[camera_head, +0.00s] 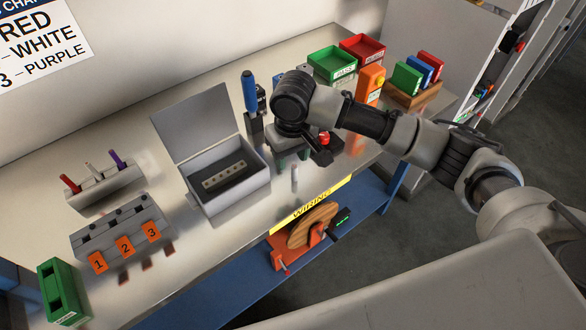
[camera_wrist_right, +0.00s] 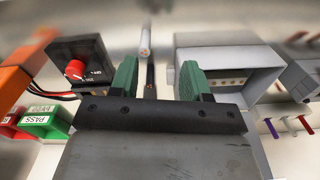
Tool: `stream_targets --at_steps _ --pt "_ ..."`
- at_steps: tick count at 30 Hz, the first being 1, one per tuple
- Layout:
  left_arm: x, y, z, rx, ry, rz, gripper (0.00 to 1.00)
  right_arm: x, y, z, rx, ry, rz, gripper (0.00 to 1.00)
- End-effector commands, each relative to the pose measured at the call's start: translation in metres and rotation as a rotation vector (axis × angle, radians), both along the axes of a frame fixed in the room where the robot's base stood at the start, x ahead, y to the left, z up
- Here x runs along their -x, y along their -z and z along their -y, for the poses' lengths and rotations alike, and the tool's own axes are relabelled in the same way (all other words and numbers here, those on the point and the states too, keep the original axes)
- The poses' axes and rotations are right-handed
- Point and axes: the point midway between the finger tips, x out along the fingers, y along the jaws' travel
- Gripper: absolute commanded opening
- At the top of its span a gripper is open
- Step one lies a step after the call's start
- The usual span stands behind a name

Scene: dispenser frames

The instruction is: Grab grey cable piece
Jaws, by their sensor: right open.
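The grey cable piece (camera_head: 294,178) stands out as a short light rod near the front of the bench, just below my right gripper in the head view. In the right wrist view a pale round-ended cable piece (camera_wrist_right: 146,42) shows ahead, between the lines of the two green fingers and nearer the left one. My right gripper (camera_head: 290,156) is open, with green fingers apart in the wrist view (camera_wrist_right: 158,75). I see no contact with the cable. My left gripper is not in view.
An open grey box (camera_head: 228,190) stands left of my right gripper. A black box with a red knob (camera_wrist_right: 80,68) is close beside the fingers. A blue-handled tool (camera_head: 249,92) stands behind.

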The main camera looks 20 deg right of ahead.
Motion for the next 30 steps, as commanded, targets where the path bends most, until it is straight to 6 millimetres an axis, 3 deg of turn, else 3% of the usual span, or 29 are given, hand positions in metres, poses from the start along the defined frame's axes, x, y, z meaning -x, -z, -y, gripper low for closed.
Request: stream_targets --at_steps 3,6,13,20,30 --pt "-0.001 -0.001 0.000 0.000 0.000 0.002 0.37 -0.009 -0.011 0.011 0.031 0.040 -0.008 0.47" --pt "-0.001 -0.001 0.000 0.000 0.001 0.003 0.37 -0.010 -0.008 0.014 0.038 0.053 -0.017 0.47" --pt "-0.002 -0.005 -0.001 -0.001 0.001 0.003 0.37 -0.010 0.028 0.014 0.037 0.053 -0.018 0.47" --pt "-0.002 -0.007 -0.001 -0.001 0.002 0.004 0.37 -0.011 0.046 0.014 0.037 0.051 -0.016 0.47" --pt "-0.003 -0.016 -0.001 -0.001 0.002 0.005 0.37 -0.018 0.091 0.016 0.037 0.050 -0.015 0.47"
